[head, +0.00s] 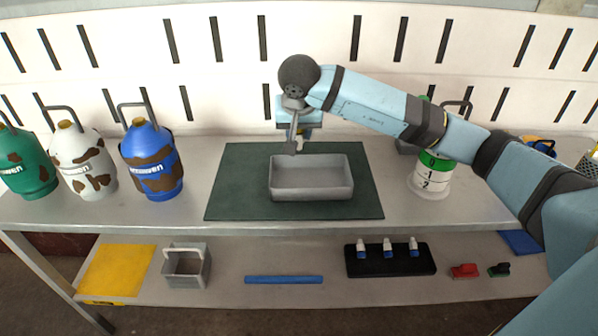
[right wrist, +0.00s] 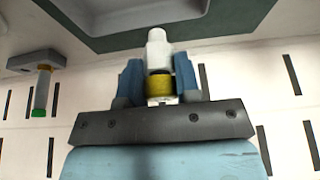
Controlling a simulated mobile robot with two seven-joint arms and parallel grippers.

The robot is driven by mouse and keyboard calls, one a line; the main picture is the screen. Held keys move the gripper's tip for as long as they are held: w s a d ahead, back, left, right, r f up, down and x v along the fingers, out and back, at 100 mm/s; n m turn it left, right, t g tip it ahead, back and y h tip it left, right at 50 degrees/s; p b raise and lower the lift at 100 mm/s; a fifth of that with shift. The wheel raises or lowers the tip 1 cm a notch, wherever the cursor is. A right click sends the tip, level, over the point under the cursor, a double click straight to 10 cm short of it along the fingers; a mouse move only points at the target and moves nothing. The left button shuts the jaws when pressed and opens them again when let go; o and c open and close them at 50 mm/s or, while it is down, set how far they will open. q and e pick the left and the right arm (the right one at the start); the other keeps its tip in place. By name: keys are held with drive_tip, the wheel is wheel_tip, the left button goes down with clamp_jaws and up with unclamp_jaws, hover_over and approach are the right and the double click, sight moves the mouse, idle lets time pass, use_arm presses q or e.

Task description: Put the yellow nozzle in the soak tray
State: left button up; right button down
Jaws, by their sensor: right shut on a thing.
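My right gripper (head: 298,136) is above the mat, at the far edge of the grey soak tray (head: 311,191). In the right wrist view my gripper (right wrist: 159,85) is shut on the yellow nozzle (right wrist: 158,48). The nozzle has a white tip and a yellow band between the blue fingers. The tip points toward the tray (right wrist: 135,26), whose edge shows at the top of that view. In the head view the nozzle is small and partly hidden. The tray looks empty and sits on a dark green mat (head: 235,190). My left gripper is not in view.
Green, white and blue cylinders (head: 152,160) stand at the left of the bench. A white-and-green numbered container (head: 430,182) stands right, under my arm. The lower shelf holds a yellow sheet (head: 117,270), a grey caddy (head: 187,268) and a black rack (head: 390,262) with three white-and-blue pieces.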

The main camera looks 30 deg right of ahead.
wheel_tip(320, 180, down, 5)
drive_tip(key=shift+f+b, duration=0.2)
drive_tip(key=shift+b, duration=0.2)
drive_tip(key=shift+f, duration=0.25)
wheel_tip(320, 180, down, 4)
drive_tip(key=shift+f+b, duration=0.2)
drive_tip(key=shift+b, duration=0.35)
drive_tip(key=shift+f, duration=0.1)
drive_tip(key=c, duration=0.8)
unclamp_jaws()
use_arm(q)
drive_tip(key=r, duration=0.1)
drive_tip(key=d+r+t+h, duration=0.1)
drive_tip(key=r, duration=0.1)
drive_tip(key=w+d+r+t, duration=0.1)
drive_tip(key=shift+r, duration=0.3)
